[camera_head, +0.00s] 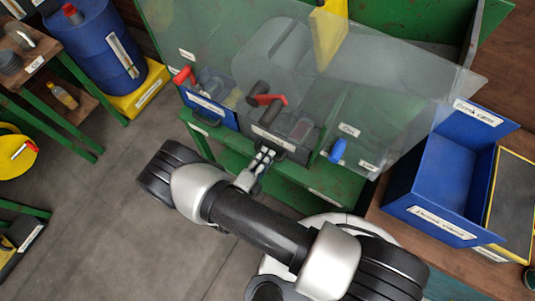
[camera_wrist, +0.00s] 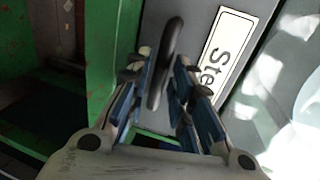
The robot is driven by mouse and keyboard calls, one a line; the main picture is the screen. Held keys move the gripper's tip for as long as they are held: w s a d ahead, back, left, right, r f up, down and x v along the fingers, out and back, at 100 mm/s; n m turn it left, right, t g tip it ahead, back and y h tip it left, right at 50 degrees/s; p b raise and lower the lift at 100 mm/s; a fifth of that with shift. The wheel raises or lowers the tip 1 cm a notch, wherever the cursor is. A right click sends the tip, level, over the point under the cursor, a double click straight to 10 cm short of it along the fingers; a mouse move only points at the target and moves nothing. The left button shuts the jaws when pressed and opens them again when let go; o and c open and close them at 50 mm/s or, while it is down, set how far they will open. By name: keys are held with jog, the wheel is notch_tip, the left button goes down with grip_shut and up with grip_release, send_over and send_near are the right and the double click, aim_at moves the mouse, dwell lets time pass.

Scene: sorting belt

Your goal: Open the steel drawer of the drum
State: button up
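The steel drawer (camera_head: 292,142) is a grey front with a white label, low in the middle of the green drum machine (camera_head: 205,40). In the wrist view its grey front (camera_wrist: 196,25) shows a label reading "Ste", the rest cut off. Its dark handle (camera_wrist: 168,50) stands out from the front. In the head view my gripper (camera_head: 264,158) reaches the drawer front from below.
A blue drawer (camera_head: 212,112) sits left of the steel drawer. A clear panel (camera_head: 400,75) covers the machine's front. A blue crate (camera_head: 455,175) stands at right.

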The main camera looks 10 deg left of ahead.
jog(key=shift+x, duration=1.1)
jog(key=shift+c, duration=0.5)
grip_shut()
